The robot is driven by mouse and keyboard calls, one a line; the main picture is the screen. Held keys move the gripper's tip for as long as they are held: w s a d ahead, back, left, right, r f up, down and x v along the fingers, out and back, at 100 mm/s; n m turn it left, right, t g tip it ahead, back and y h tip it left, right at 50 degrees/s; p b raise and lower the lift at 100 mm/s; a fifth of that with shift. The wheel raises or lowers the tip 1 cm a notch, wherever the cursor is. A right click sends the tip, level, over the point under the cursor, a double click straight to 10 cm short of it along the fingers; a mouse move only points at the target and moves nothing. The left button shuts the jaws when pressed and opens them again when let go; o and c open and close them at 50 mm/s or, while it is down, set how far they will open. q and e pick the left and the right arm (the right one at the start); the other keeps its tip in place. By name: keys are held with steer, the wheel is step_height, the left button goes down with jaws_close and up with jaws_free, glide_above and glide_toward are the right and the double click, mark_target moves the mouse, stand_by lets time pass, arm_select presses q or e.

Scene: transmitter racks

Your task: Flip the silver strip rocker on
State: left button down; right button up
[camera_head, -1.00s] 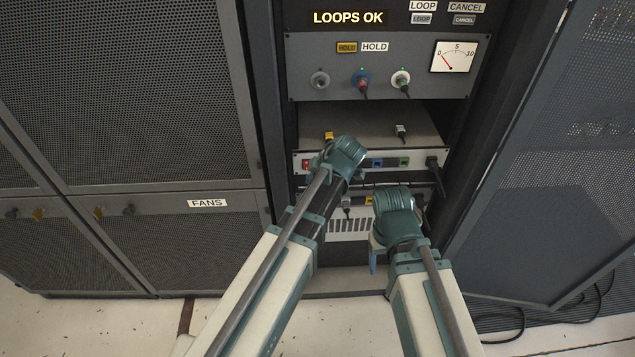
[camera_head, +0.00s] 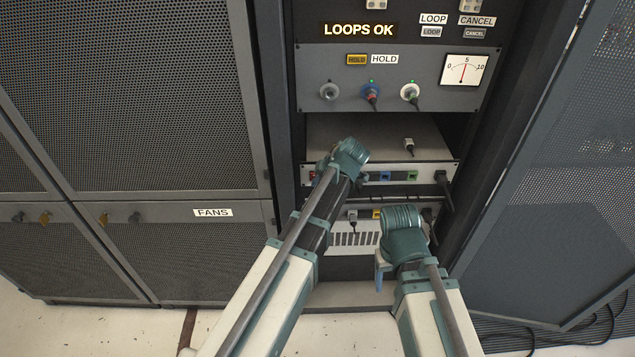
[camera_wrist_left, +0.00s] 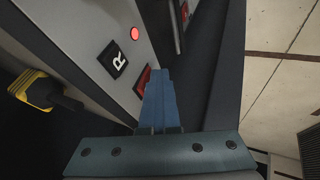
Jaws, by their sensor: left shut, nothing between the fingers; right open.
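The silver strip (camera_head: 429,171) runs across the rack below a shelf, and my left wrist covers part of it. At its left end is the red rocker (camera_head: 312,175). The left wrist view shows the rocker (camera_wrist_left: 142,83) beside a black "R" label (camera_wrist_left: 113,58) and a glowing red lamp (camera_wrist_left: 135,33). My left gripper (camera_wrist_left: 161,76) is shut and empty. Its blue fingertips overlap the rocker's right edge; I cannot tell whether they touch. My right gripper (camera_head: 380,272) is open, low in front of the rack, with its fingers only partly visible.
A yellow plug (camera_wrist_left: 36,90) sits left of the strip in the wrist view. Blue (camera_head: 385,176) and green (camera_head: 412,175) sockets and a black plug (camera_head: 442,177) are along the strip. A lower unit (camera_head: 353,237) is close behind my arms. An angled mesh door (camera_head: 545,220) bounds the right.

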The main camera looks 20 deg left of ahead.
arm_select(q)
steer(key=shift+r, duration=0.15)
steer(key=shift+w+r+p, duration=0.1)
steer(key=shift+r+p, duration=0.65)
steer(key=shift+p, duration=0.05)
steer(key=p+v, duration=1.1)
steer(key=v, duration=0.3)
steer(key=shift+f, duration=0.1)
steer(key=s+f+b, duration=0.3)
steer(key=f, duration=0.1)
steer(key=shift+s+a+b, duration=0.1)
steer(key=shift+a+b, duration=0.25)
